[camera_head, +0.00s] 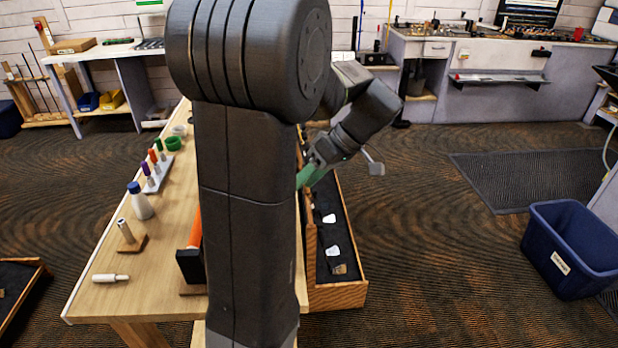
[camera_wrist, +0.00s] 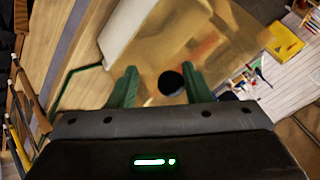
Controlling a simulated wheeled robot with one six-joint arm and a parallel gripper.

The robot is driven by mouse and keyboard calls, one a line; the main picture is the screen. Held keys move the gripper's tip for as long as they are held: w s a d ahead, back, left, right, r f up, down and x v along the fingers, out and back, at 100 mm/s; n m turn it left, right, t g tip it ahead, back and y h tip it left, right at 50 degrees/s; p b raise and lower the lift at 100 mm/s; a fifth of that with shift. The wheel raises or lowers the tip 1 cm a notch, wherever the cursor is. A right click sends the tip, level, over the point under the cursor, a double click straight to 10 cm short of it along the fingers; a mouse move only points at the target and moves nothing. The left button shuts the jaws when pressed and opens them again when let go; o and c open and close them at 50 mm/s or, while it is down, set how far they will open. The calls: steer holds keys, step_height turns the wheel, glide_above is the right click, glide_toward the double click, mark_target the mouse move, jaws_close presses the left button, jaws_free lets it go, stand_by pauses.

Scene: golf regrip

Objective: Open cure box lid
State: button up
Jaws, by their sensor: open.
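In the wrist view a tan, blurred panel, which looks like the cure box lid (camera_wrist: 150,52), fills the upper middle. A round black knob (camera_wrist: 171,83) shows on it. My gripper (camera_wrist: 159,70) has its two green fingers apart, with the knob between them, closer to the right finger. Nothing is held. I cannot tell how far the fingertips are from the panel. In the head view my gripper (camera_head: 310,176) is partly hidden behind my arm, beside the workbench's right edge. My arm hides the cure box there.
The wooden workbench (camera_head: 100,292) holds a white bottle (camera_head: 140,201), a row of coloured tubes and an orange piece (camera_head: 195,230). A wooden tray (camera_head: 338,296) of club heads lies along its right side. A blue bin (camera_head: 570,246) stands at right. Carpet between is clear.

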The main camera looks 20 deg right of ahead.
steer(key=shift+r, duration=0.15)
steer(key=v, duration=1.3)
steer(key=shift+d+r, duration=0.2)
steer(key=shift+r, duration=0.1)
steer(key=shift+s, duration=0.1)
steer(key=x, duration=1.4)
steer(key=shift+s, duration=0.1)
